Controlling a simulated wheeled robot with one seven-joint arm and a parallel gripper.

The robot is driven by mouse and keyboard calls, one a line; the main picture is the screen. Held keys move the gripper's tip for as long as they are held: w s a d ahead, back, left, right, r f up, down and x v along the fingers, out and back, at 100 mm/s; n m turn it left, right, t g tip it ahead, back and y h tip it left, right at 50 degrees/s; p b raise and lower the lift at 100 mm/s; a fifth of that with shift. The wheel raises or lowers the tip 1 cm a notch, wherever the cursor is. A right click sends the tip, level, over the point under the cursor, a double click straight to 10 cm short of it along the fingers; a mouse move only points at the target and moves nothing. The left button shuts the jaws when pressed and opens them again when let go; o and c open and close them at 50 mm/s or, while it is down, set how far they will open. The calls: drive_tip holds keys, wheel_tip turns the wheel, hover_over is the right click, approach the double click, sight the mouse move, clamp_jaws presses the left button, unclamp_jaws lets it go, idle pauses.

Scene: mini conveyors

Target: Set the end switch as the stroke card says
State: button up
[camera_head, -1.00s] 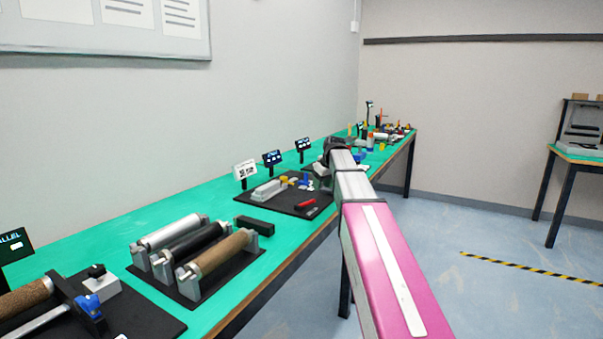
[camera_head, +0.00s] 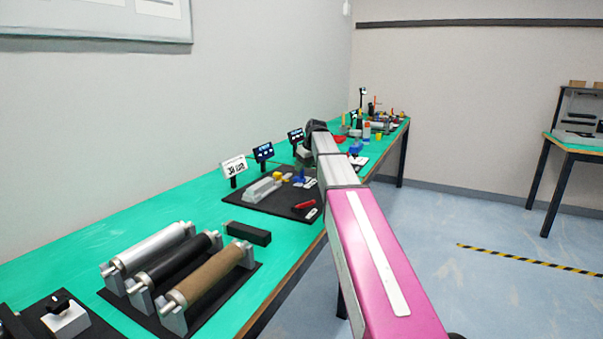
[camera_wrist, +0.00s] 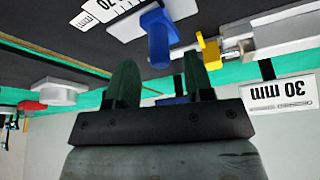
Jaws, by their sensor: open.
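In the wrist view, which is upside down, my gripper (camera_wrist: 159,62) is open, with its two dark green fingers apart. A blue slider-like block (camera_wrist: 158,35) is ahead of and between the fingertips; I cannot tell if they touch it. It sits by a white scale strip (camera_wrist: 145,12) with black marks. Beside it are a yellow piece (camera_wrist: 207,50) and a silver rod end on a light grey body (camera_wrist: 285,35). A white card (camera_wrist: 283,94) reads 30 mm. In the head view, the white card (camera_head: 234,166) stands behind the black mat (camera_head: 257,205); my arm hides my fingers.
A red piece (camera_head: 304,204) lies on the mat. Nearer is a rack of three rollers (camera_head: 180,270) and a dark bar (camera_head: 248,233). Two more dark signs (camera_head: 263,152) stand along the wall. The floor right of the bench (camera_head: 480,215) is clear.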

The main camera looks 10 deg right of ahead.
sight(302, 178)
drive_tip(key=shift+x, duration=1.8)
clamp_jaws()
drive_tip(key=shift+w+d, duration=0.4)
unclamp_jaws()
drive_tip(key=shift+s+r, duration=0.1)
drive_tip(key=v, duration=1)
drive_tip(key=shift+r, duration=0.3)
